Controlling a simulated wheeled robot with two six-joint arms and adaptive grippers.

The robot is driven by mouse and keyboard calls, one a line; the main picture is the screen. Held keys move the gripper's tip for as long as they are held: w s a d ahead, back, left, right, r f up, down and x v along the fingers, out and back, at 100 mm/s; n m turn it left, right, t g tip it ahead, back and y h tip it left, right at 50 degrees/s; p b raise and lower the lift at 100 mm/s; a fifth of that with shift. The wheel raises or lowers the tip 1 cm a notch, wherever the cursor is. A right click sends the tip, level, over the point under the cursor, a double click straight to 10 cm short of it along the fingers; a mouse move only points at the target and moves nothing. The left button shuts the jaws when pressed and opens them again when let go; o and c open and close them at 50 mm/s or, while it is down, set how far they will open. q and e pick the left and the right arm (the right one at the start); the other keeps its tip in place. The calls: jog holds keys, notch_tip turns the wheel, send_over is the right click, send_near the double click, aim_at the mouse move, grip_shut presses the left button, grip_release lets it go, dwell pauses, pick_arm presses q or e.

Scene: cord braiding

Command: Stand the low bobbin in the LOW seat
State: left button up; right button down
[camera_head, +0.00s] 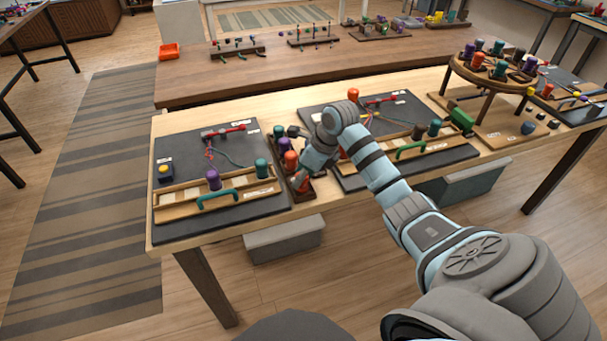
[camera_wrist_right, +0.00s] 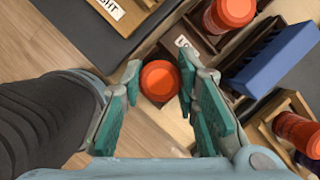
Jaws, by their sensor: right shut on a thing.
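My right gripper (camera_wrist_right: 160,84) is shut on an orange-red bobbin (camera_wrist_right: 160,76), seen end-on between its two teal-padded fingers in the right wrist view. A white label reading "LO" (camera_wrist_right: 184,44), partly cut off from sight, lies just beyond the bobbin on a wooden rack. The seat under the bobbin is hidden, so I cannot tell whether its base touches anything. In the head view the right gripper (camera_head: 301,182) is low over the narrow rack between the two dark mats. My left gripper is not in view.
The left mat (camera_head: 180,145) carries a wooden tray with a green handle (camera_head: 217,196).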

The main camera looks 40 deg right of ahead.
jog(key=shift+f, duration=0.25)
jog(key=c, duration=1.2)
grip_release()
jog(key=shift+o, duration=0.2)
